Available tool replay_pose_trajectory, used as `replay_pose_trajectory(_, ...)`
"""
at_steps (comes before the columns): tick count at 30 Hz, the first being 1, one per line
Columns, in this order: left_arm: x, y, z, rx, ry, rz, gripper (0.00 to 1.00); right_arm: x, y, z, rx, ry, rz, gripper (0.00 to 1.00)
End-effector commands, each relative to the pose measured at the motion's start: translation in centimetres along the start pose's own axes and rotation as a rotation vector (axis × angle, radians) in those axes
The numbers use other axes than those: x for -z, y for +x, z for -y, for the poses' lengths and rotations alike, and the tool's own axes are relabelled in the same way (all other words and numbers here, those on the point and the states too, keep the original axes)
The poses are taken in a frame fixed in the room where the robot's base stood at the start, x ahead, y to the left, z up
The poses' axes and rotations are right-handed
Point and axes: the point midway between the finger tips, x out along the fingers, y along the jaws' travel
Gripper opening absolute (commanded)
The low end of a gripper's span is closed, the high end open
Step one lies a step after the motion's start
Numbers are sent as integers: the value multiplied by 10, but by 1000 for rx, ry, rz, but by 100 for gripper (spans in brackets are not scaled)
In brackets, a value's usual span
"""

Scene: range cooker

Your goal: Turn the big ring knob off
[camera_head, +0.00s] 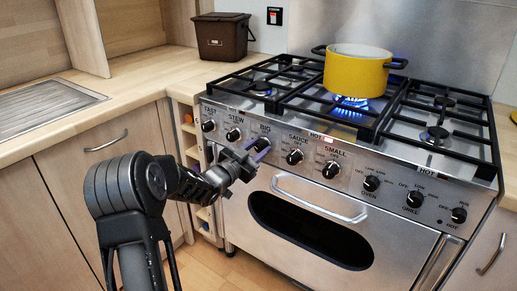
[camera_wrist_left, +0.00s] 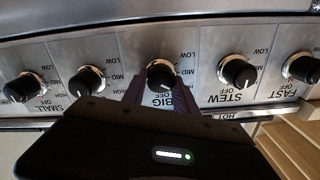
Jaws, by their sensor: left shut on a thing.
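The big ring knob is a black knob (camera_head: 262,144) on the steel front panel, under the label BIG. In the left wrist view the picture is upside down, and the knob (camera_wrist_left: 161,74) sits between the two fingertips. My left gripper (camera_head: 252,149) is shut on it; its fingers also show in the left wrist view (camera_wrist_left: 160,88). The fingers partly cover the knob, so I cannot tell its exact pointer angle. A blue flame (camera_head: 351,105) burns under a yellow pot (camera_head: 357,71) on the hob. My right gripper is in neither view.
The stew knob (camera_head: 233,135) and sauce knob (camera_head: 295,157) flank the gripped knob closely. The oven door handle (camera_head: 318,200) runs below the panel. Black pan grates (camera_head: 420,115) cover the hob. A brown bin (camera_head: 222,36) stands on the wooden counter at left.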

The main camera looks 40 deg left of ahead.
Motion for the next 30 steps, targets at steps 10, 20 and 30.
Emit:
replay_pose_trajectory(10,-3,0,-2,-1,94,-2,0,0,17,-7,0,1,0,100)
replay_pose_trajectory(20,-6,0,-4,0,336,-2,0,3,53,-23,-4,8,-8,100)
replay_pose_trajectory(30,-7,0,-5,0,657,-3,0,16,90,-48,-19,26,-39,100)
